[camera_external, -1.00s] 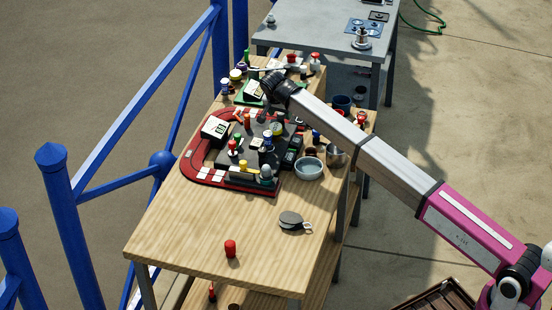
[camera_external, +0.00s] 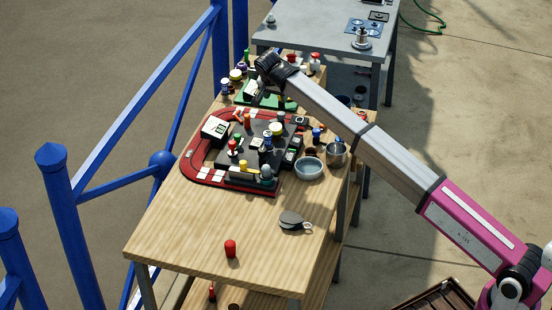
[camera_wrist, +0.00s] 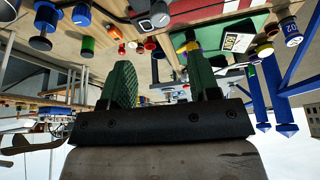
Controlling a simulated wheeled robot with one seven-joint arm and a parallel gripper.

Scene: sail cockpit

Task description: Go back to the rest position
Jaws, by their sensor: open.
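My gripper (camera_wrist: 160,82) shows in the wrist view with its two green fingers wide apart and nothing between them. In the outside view my arm reaches in from the lower right, and its dark wrist end is above the far part of the wooden table (camera_external: 190,245). The fingers are small and partly hidden there, near the green board (camera_external: 284,103). I see no object held. The wrist view is upside down, with the table things along its top.
A red-bordered board (camera_external: 190,165) with several knobs lies on the table. A grey bowl (camera_external: 309,169), a metal cup (camera_external: 337,154), a dark pulley-like piece (camera_external: 292,221) and a red piece (camera_external: 230,249) stand nearby. Blue railing (camera_external: 130,95) runs left; a grey table (camera_external: 310,25) stands behind.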

